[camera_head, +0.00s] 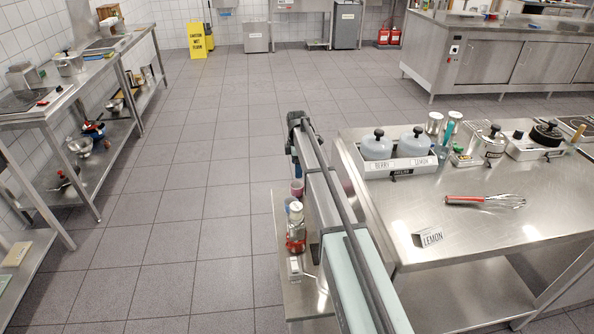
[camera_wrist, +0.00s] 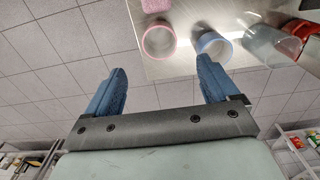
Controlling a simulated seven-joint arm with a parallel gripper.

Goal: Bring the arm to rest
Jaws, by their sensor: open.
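My gripper (camera_wrist: 160,68) is open in the wrist view. Its two blue fingers stand wide apart with nothing between them. In the head view my arm reaches forward from the bottom middle, left of the steel table, with the gripper end (camera_head: 294,140) at its far tip, partly hidden by the arm. In the wrist view, a pink cup (camera_wrist: 158,40) and a pale blue cup (camera_wrist: 213,46) show beyond the fingertips, apart from them.
A low steel surface (camera_head: 290,310) beside my arm bears a red-filled jar (camera_head: 296,232) and cups. The steel table (camera_head: 440,205) at right holds a lidded-pot tray (camera_head: 400,168), a whisk (camera_head: 485,201) and a LEMON label (camera_head: 430,237). Floor at left is clear.

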